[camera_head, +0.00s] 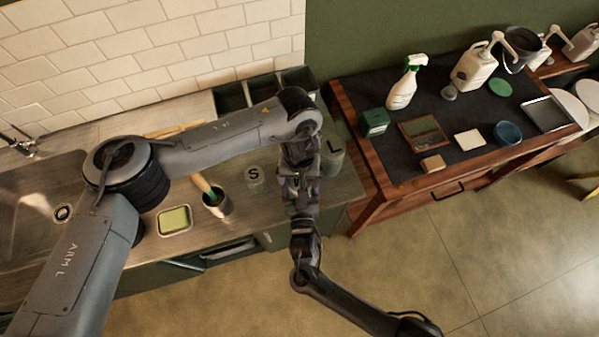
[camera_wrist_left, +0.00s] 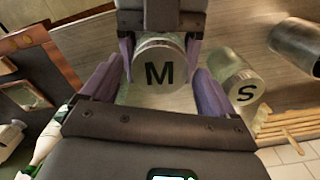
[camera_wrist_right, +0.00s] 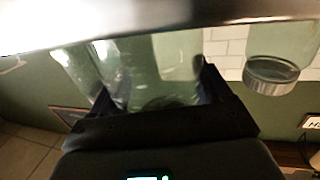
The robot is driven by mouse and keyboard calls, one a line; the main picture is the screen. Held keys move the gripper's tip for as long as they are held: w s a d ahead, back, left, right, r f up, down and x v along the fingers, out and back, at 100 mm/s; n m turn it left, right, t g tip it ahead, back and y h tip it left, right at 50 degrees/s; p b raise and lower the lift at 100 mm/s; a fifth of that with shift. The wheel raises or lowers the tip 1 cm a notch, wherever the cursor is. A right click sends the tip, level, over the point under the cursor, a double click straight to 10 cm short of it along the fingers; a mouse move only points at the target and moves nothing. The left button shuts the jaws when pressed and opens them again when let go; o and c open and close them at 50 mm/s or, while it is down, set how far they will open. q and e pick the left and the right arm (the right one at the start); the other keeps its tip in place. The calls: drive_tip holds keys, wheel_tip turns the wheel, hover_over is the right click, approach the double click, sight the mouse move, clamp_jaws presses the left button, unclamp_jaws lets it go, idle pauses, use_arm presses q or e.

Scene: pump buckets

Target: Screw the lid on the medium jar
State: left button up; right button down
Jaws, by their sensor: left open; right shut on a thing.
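The medium jar's lid (camera_wrist_left: 158,72), marked M, lies between the purple fingers of my open left gripper (camera_wrist_left: 162,88) in the left wrist view. The lid appears to sit on top of the jar; how tightly it is seated cannot be told. My right gripper (camera_wrist_right: 158,90) is shut on the clear glass medium jar (camera_wrist_right: 178,60), seen in the right wrist view. In the head view my left gripper (camera_head: 300,188) comes down from above and covers the medium jar, with my right arm meeting it from the front.
A jar marked S (camera_head: 254,178) stands close on the left and a jar marked L (camera_head: 332,158) close on the right. A cup with a brush (camera_head: 216,203) and a sponge tray (camera_head: 175,220) are farther left on the counter. A wooden table (camera_head: 400,190) stands right.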

use_arm(q)
drive_tip(key=shift+f, duration=0.15)
drive_tip(key=c, duration=1.1)
drive_tip(key=m, duration=0.6)
drive_tip(key=o, duration=1.2)
drive_tip(key=shift+c, duration=0.2)
drive_tip(key=shift+r, duration=2.25)
